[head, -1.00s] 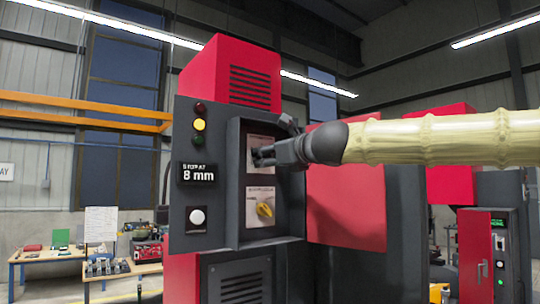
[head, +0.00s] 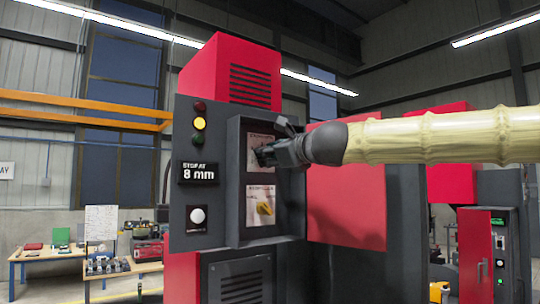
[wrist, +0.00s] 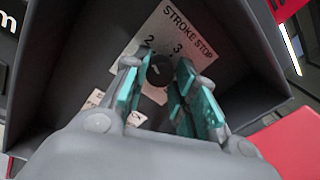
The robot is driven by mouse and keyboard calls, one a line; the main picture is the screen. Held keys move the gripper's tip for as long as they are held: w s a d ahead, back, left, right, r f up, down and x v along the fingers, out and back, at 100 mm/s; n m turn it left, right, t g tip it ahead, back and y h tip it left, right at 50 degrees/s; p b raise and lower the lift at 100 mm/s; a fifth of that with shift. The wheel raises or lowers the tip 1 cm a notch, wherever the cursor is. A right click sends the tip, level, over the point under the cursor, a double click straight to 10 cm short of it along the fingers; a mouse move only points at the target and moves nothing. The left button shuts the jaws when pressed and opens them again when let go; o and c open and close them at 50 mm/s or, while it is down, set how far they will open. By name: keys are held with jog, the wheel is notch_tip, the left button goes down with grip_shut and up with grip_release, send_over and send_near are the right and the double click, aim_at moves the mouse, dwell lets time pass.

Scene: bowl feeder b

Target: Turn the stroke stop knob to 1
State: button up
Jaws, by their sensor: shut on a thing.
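The stroke stop knob (wrist: 158,69) is a small dark round knob with a light mark on its face. It stands on a white plate (wrist: 180,32) lettered STROKE STOP, with the numbers 2 and 3 showing above it. The number 1 cannot be made out. My gripper (wrist: 160,78) is shut on the knob, one teal-padded finger on each side. In the head view my gripper (head: 262,156) reaches into the recessed panel at the upper plate (head: 258,137) and hides the knob.
Below is a second plate with a yellow knob (head: 264,208). The dark recess walls (head: 232,185) surround both plates closely. Left of them are a display (head: 198,173) reading 8 mm, a white button (head: 197,216) and signal lamps (head: 199,124).

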jog(key=shift+n+y+b, duration=0.3)
jog(key=shift+n+b, duration=0.55)
jog(key=shift+n, duration=4.15)
jog(key=shift+f, duration=0.1)
jog(key=o, duration=1.1)
jog(key=shift+c, duration=0.2)
